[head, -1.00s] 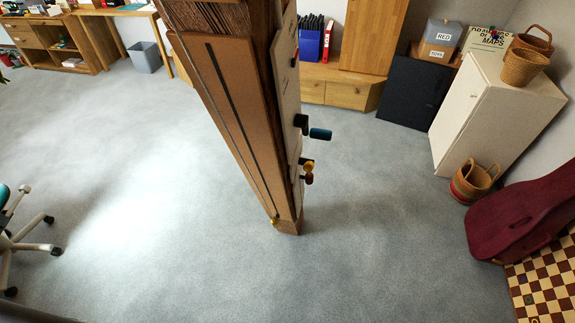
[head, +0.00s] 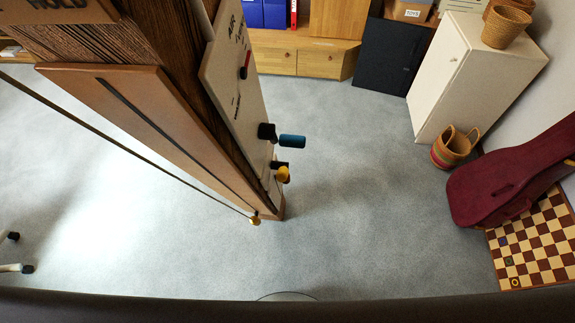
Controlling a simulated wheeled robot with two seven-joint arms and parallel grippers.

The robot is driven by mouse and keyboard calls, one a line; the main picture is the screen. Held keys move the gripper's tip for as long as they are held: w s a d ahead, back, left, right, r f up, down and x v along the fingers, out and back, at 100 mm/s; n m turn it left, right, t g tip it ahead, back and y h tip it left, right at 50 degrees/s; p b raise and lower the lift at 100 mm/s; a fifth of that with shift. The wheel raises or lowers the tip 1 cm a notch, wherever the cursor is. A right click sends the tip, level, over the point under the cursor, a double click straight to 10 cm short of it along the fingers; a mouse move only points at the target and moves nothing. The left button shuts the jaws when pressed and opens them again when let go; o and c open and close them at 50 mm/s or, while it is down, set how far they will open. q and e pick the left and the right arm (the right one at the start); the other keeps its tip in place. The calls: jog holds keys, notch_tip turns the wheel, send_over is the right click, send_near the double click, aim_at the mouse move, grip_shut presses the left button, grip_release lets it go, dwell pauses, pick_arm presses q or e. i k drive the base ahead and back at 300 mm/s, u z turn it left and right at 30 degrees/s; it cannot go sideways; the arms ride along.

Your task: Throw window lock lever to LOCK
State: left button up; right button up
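A timber post (head: 170,60) stands at the upper left of the head view. A pale panel (head: 236,85) is on its right face, seen at a steep angle. The panel carries a small red and black lever (head: 245,68), a blue-handled lever (head: 291,141) sticking out to the right, and a yellow knob (head: 283,174) below it. The panel lettering is too slanted and small to read, so I cannot tell which is the window lock lever or how it is set. Neither gripper is in view.
A cord runs down the post's left side to a brass-coloured end (head: 254,219). Grey carpet (head: 350,230) is clear in front and to the right. A white cabinet (head: 470,75), a basket (head: 453,148), a dark red instrument case (head: 510,180) and a checkered board (head: 535,240) stand at the right.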

aim_at(282, 168)
jog(key=k, duration=1.15)
jog(key=z, duration=0.7)
jog(key=i, duration=0.8)
jog(key=u, duration=0.45)
jog(key=i, duration=0.7)
jog(key=u, duration=0.6)
